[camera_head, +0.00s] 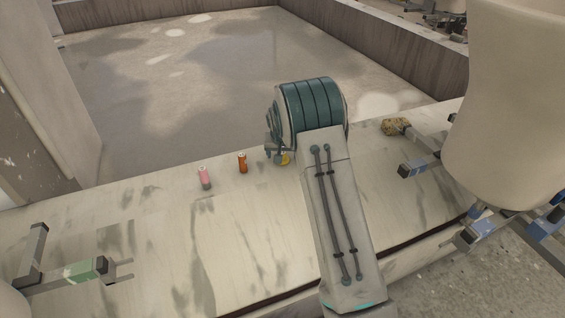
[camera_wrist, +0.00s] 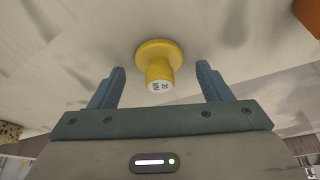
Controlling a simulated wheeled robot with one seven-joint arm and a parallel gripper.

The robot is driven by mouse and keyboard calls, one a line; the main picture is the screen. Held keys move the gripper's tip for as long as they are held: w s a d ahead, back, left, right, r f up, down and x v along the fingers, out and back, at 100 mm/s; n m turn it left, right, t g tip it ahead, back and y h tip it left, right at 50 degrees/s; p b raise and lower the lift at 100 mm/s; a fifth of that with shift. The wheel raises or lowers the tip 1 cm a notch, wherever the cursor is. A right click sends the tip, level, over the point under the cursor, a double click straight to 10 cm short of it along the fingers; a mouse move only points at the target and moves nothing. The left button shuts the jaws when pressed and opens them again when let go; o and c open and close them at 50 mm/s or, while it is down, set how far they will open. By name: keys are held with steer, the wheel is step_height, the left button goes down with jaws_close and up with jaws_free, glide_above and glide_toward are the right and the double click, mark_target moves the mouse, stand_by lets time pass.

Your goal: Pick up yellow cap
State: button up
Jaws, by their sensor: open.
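The yellow cap (camera_wrist: 159,62) shows in the wrist view as a wide round flange with a narrower stem whose pale end bears dark printed marks. It lies ahead of and between the two blue fingers of my gripper (camera_wrist: 160,84), which are spread apart. A gap shows on each side of the cap, and neither finger appears to touch it. In the head view only a small part of the yellow cap (camera_head: 285,158) shows on the pale ledge; my arm's wrist hides the rest, along with most of my gripper.
An orange cylinder (camera_head: 242,162) and a pink one (camera_head: 205,177) stand to the left on the ledge (camera_head: 150,215). A rough tan lump (camera_head: 395,126) sits to the right. Grey bracket-like fixtures stand at the left (camera_head: 70,268) and right (camera_head: 420,165). The ledge's left middle is clear.

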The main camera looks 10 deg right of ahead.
steer(key=shift+f, duration=0.1)
steer(key=c, duration=1.1)
steer(key=shift+o, duration=0.2)
